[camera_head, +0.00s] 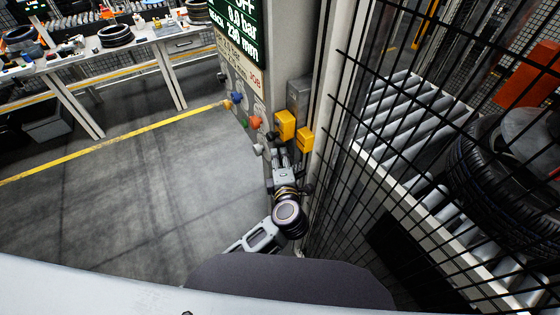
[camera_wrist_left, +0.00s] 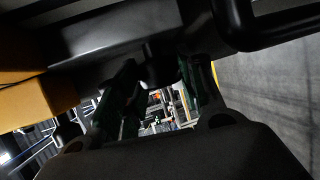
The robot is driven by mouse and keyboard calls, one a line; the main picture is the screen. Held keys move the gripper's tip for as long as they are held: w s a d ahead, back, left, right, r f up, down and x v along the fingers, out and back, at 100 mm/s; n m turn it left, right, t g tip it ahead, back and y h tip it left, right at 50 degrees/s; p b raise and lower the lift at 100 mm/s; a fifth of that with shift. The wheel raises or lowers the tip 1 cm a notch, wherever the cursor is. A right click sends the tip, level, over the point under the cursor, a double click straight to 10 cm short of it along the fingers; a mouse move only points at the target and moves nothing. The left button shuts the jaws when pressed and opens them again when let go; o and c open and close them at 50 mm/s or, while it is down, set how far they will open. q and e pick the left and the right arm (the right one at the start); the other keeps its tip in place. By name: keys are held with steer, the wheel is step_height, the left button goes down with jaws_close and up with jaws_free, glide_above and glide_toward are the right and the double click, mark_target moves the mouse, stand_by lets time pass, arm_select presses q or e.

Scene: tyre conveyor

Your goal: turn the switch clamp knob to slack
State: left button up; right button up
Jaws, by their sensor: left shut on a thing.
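My left gripper (camera_head: 279,157) reaches up to the edge of the grey control cabinet, beside two yellow blocks. In the left wrist view my left gripper (camera_wrist_left: 160,92) has its two dark fingers on either side of a small dark part, which I take to be the switch clamp knob (camera_wrist_left: 162,66). It is shut on this knob, under a dark bracket. The knob's pointer and markings are hidden, so its setting cannot be read. In the head view the gripper covers the knob. My right gripper is not in view.
The cabinet (camera_head: 290,50) carries a display and blue (camera_head: 236,97), orange (camera_head: 255,121) and green controls. Yellow blocks (camera_head: 286,124) stand close to the gripper. A black mesh fence (camera_head: 370,150) is at the right, with a tyre (camera_head: 500,185) on rollers behind it. Open floor lies left.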

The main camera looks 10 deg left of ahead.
arm_select(q)
steer(key=shift+n+g+h, duration=0.3)
steer(key=shift+g+h, duration=0.1)
steer(key=shift+g, duration=0.5)
steer(key=shift+f, duration=0.1)
steer(key=o, duration=0.9)
steer(key=shift+o, duration=0.5)
steer(key=shift+r, duration=0.2)
steer(key=shift+s, duration=0.15)
steer(key=v, duration=0.7)
steer(key=shift+s+d+r, duration=0.1)
steer(key=shift+r, duration=0.05)
